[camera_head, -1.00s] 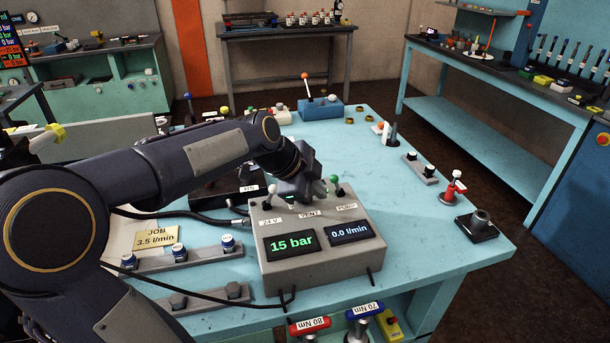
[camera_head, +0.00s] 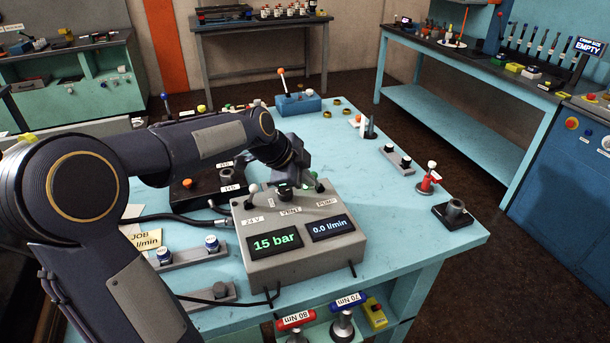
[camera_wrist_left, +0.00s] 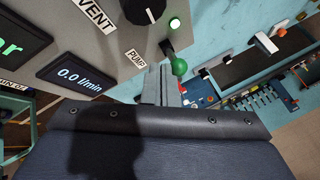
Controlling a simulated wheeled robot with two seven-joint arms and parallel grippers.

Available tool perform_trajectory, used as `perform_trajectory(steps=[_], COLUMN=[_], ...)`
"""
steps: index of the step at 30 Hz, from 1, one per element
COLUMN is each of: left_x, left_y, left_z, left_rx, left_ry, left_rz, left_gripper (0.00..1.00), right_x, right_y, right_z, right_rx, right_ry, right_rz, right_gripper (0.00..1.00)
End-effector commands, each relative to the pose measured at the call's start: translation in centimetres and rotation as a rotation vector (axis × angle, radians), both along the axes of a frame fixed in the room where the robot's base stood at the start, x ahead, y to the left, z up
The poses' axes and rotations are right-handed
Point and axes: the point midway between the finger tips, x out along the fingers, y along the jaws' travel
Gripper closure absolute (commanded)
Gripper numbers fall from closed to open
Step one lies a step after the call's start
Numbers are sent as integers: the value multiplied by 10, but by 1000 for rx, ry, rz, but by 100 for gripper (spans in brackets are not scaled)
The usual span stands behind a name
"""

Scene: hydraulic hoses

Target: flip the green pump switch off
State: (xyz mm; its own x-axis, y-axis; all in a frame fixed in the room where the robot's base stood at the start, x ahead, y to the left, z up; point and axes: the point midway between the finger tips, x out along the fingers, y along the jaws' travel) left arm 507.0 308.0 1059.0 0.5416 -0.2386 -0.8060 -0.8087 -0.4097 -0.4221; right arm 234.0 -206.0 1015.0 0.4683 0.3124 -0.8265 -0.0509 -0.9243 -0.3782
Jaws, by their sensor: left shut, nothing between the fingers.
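The grey control box (camera_head: 290,262) stands on the light blue table, with labels 24 V, VENT and PUMP and displays reading 15 bar and 0.0 l/min. The green pump switch (camera_wrist_left: 179,66) shows in the left wrist view as a round green knob on a short lever beside the PUMP label. In the head view, my left gripper hides most of the green knob (camera_head: 309,180). My right gripper is not in view.
A white-knobbed lever (camera_head: 252,189) stands by the 24 V label. A black knob (camera_wrist_left: 144,8) sits by VENT. Hoses (camera_head: 185,222) run left of the box. The table (camera_head: 400,215) is mostly clear right of the box, with a red valve (camera_head: 430,180) near its edge.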

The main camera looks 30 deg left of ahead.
Motion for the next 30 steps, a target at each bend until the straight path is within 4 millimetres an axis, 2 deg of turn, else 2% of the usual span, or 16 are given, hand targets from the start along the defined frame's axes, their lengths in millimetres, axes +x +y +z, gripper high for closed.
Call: perform_trajectory(steps=[1,20,30], left_x=[1,7,16], left_y=[-2,-6,-14], left_z=[5,8,15], left_rx=[7,77,159], left_ry=[11,90,188], left_rz=[-2,-2,-1], left_gripper=[100,100,100], right_x=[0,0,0], right_y=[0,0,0], right_z=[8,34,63], right_rx=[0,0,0], right_ry=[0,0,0], right_rz=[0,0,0], right_gripper=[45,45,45])
